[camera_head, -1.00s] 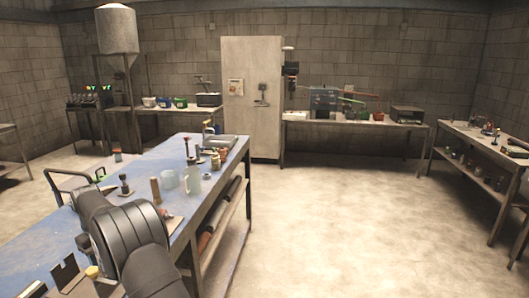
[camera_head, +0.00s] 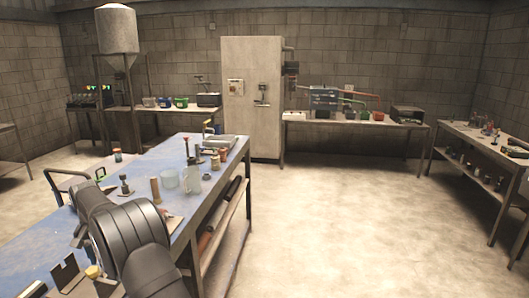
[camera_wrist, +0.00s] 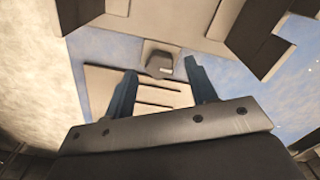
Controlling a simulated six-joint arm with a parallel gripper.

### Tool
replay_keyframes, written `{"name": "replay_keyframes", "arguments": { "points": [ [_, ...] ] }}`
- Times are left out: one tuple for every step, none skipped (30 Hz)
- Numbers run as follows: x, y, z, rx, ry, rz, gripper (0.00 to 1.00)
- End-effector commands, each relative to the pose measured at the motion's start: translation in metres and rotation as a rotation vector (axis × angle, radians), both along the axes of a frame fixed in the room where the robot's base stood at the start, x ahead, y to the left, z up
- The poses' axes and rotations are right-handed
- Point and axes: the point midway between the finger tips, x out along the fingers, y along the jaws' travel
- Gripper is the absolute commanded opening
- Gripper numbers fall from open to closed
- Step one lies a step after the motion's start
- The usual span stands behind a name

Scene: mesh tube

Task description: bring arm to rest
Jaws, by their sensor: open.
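My black arm (camera_head: 125,235) is folded low over the near left part of the blue workbench (camera_head: 50,245) in the head view. My gripper is hidden behind the arm there. In the wrist view my gripper (camera_wrist: 160,85) shows two dark fingers standing apart, with nothing held between them. Beyond the fingers lie a pale slotted piece (camera_wrist: 140,88) and a small grey block, over a blue and pale surface.
On the bench stand a clear beaker (camera_head: 169,178), a bottle (camera_head: 193,177), a brown cylinder (camera_head: 155,190) and several small jars. An angled dark bracket (camera_head: 67,274) is close to my arm. Open floor (camera_head: 340,230) lies right of the bench.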

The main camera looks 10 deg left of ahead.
Motion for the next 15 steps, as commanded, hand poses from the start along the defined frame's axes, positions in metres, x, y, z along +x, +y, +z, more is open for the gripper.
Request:
{"name": "replay_keyframes", "arguments": {
  "points": [
    [0.001,0.001,0.012,0.005,-0.004,0.001,0.52],
    [0.000,0.001,0.017,0.005,-0.003,0.002,0.52],
    [0.001,0.001,0.022,0.004,-0.003,0.002,0.52],
    [0.001,0.001,0.026,0.004,-0.003,0.002,0.52],
    [0.000,0.001,0.030,0.004,-0.003,0.003,0.52],
    [0.000,0.001,0.034,0.002,-0.002,0.003,0.52],
    [0.000,0.001,0.037,0.003,-0.002,0.003,0.52],
    [0.000,0.001,0.039,0.004,-0.003,0.003,0.52],
    [0.000,0.001,0.042,0.003,-0.002,0.004,0.52],
    [0.000,0.000,0.044,0.002,-0.002,0.004,0.52],
    [0.000,0.000,0.045,0.002,-0.001,0.004,0.52],
    [0.000,0.000,0.046,0.002,-0.001,0.004,0.52],
    [0.000,0.000,0.046,0.002,-0.001,0.004,0.52],
    [0.000,0.000,0.047,0.002,-0.001,0.004,0.52],
    [0.000,0.000,0.047,0.002,-0.001,0.004,0.52]
  ]
}}
